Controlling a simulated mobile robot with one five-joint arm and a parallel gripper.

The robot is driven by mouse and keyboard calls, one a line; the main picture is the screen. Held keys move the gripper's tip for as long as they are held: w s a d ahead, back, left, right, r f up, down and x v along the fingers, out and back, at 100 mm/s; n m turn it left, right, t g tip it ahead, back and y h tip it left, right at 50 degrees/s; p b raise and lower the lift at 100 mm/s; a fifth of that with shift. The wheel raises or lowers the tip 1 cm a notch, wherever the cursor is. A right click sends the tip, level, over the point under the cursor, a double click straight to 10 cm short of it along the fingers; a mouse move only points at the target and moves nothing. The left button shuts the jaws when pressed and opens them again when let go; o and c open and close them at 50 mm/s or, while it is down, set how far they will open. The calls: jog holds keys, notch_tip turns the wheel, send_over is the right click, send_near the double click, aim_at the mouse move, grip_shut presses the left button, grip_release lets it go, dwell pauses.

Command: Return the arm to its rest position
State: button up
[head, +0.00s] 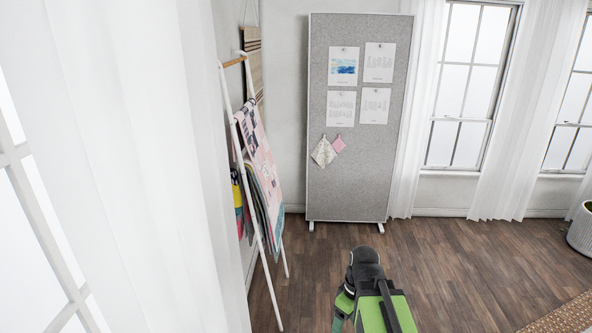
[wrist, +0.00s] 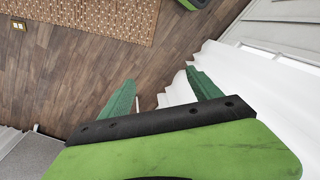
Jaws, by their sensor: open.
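My gripper (wrist: 162,92) shows in the wrist view with its two green fingers spread apart and nothing between them. Wooden floor and the edge of a white curtain lie beyond the fingertips. In the head view, part of my green and black arm (head: 372,298) shows at the bottom, right of centre. The fingertips cannot be made out in the head view.
A white ladder rack (head: 226,100) with hanging fabrics stands at the left. A grey pinboard (head: 345,190) on feet stands at the back wall. White curtains (head: 130,180) hang at the left. A patterned rug (head: 565,318) lies at lower right. The wooden floor (head: 450,260) between is clear.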

jog(key=m, duration=0.3)
jog(key=d+m, duration=0.1)
jog(key=m, duration=0.2)
jog(key=m+h, duration=0.1)
jog(key=m, duration=0.2)
jog(key=shift+s+d+f, duration=0.1)
jog(key=shift+s+d, duration=0.2)
jog(key=shift+d, duration=0.05)
